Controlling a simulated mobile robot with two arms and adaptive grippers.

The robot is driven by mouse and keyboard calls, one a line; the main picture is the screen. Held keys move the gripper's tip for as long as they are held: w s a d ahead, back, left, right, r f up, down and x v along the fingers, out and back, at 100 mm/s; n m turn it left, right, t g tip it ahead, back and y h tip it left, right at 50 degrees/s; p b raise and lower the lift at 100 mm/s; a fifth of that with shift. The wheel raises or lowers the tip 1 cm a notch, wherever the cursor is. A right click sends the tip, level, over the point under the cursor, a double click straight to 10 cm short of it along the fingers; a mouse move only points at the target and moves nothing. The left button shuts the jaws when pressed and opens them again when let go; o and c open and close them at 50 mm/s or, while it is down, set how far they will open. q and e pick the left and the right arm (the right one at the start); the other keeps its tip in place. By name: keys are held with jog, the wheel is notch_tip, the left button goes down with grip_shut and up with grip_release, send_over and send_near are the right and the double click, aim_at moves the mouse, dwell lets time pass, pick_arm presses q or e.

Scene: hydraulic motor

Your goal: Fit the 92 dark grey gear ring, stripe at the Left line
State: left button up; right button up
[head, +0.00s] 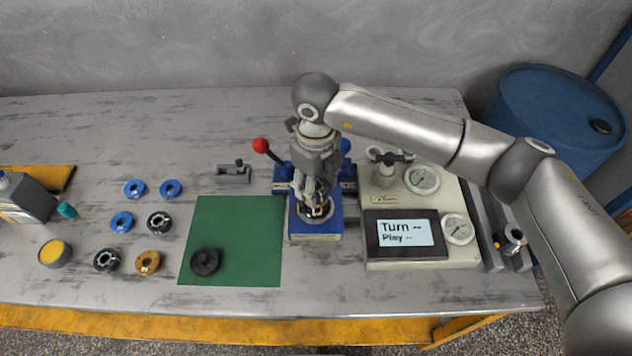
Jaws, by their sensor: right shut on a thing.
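My right gripper (316,204) points down over the blue fixture (316,228) in the middle of the bench. It is shut on a part at the fixture's round grey seat; the fingers hide most of it, so I cannot tell which part. Dark gear rings lie to the left: one (159,222) beside a blue ring, one (107,259) in the front row, and a dark disc-like piece (205,262) on the green mat (240,225). No number or stripe is readable on them. My left gripper is out of view.
Blue rings (134,189) and a bronze ring (148,262) lie left of the mat. A red-knobbed lever (261,146) stands beside the fixture. A gauge box (420,252), its display reading "Turn --" and "Play --", stands close to its right. Most of the mat is bare.

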dwell(0.4)
jog(key=o, duration=1.4)
jog(key=shift+f, duration=0.1)
jog(key=shift+c, duration=0.2)
jog(key=shift+o, duration=0.4)
jog(key=o, duration=0.3)
jog(key=shift+r+p, duration=1.4)
jog(key=shift+r, duration=2.1)
jog(key=shift+s, duration=0.1)
